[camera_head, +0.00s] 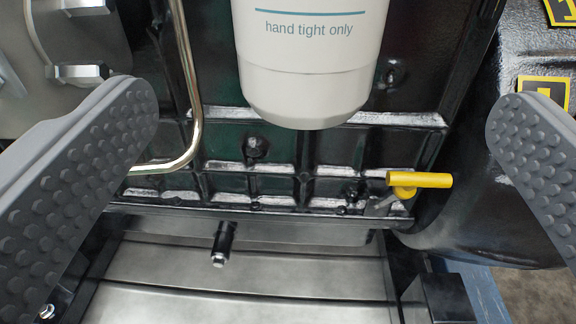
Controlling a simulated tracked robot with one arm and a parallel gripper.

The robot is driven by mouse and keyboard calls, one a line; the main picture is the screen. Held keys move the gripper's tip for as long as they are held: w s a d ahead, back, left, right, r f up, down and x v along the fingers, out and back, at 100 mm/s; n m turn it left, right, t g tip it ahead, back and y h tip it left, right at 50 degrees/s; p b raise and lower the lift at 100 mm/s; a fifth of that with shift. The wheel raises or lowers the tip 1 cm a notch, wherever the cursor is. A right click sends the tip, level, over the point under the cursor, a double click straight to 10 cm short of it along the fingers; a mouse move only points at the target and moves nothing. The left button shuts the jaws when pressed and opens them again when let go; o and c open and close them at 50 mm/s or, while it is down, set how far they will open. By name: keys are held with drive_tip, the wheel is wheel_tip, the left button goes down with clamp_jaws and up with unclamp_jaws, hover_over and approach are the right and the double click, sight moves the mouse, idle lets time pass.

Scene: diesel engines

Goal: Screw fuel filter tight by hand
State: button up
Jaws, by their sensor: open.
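The fuel filter (308,62) is a white cylinder at the top centre of the view, printed "hand tight only" under a teal line. Its rounded lower end shows; its upper part and its mount are cut off by the top edge. My gripper (325,112) is open, with one grey studded finger at the left and one at the right. The filter is between the two fingers in the picture, with a wide gap on each side. Neither finger touches it.
The dark engine block (270,165) stands behind the filter. A curved metal pipe (194,100) runs down left of the filter. A yellow-handled valve (419,180) sticks out at lower right. A short black stub (223,243) is below. Yellow warning labels (543,90) are at right.

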sight(306, 46)
drive_tip(key=w, duration=0.3)
drive_tip(key=shift+w+a, duration=0.15)
drive_tip(key=shift+a, duration=0.15)
drive_tip(key=shift+w+a, duration=0.1)
drive_tip(key=shift+w, duration=3.45)
drive_tip(key=shift+w+r+p, duration=0.1)
drive_tip(key=shift+w+p, duration=0.15)
drive_tip(key=shift+p, duration=0.05)
drive_tip(key=shift+w, duration=0.1)
drive_tip(key=c, duration=1.4)
